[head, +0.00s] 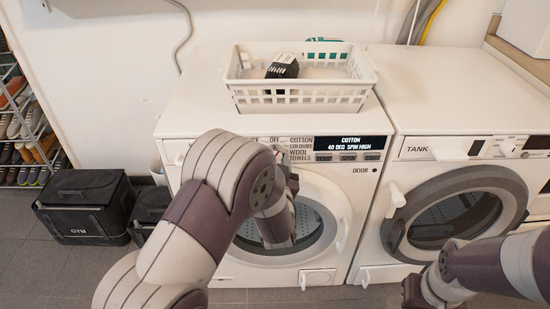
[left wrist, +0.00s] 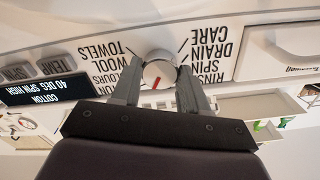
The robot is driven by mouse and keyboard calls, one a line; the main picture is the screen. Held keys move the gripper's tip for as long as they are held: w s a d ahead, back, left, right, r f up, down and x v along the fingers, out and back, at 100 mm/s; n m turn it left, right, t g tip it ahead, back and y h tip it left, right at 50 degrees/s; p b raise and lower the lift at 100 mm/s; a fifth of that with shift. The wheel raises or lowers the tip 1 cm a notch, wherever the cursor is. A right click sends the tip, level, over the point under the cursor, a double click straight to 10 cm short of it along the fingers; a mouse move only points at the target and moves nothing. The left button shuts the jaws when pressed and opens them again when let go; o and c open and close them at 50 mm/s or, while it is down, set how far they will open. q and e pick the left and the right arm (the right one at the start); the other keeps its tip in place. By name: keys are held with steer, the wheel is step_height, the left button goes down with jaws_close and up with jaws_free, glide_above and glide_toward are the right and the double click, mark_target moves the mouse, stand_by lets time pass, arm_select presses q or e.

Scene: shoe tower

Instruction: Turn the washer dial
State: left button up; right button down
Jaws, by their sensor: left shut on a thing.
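The washer (head: 225,120) on the left has a control panel with a lit display (head: 350,142) reading "COTTON 40 DEG SPIN HIGH". The dial (left wrist: 158,72) is a round white knob with a red mark, seen in the left wrist view among printed programme names. My left gripper (left wrist: 160,82) is shut on the dial, one grey finger on each side of it. In the head view my left arm covers the dial and the gripper's fingers. My right arm (head: 480,268) is low at the right, in front of the other machine; its fingertips cannot be made out.
A white basket (head: 300,97) with a dark box (head: 283,67) stands on the washer. A second machine (head: 460,95) with a round door stands at the right. Black bags (head: 84,205) and a shoe rack (head: 20,120) are at the left.

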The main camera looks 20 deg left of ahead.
stand_by(0.3)
arm_select(q)
steer(key=o, duration=1.1)
steer(key=shift+c, duration=0.2)
steer(key=p+v, duration=0.1)
steer(key=v, duration=1.1)
steer(key=shift+s+p, duration=0.35)
steer(key=shift+s, duration=0.05)
steer(key=shift+d, duration=0.1)
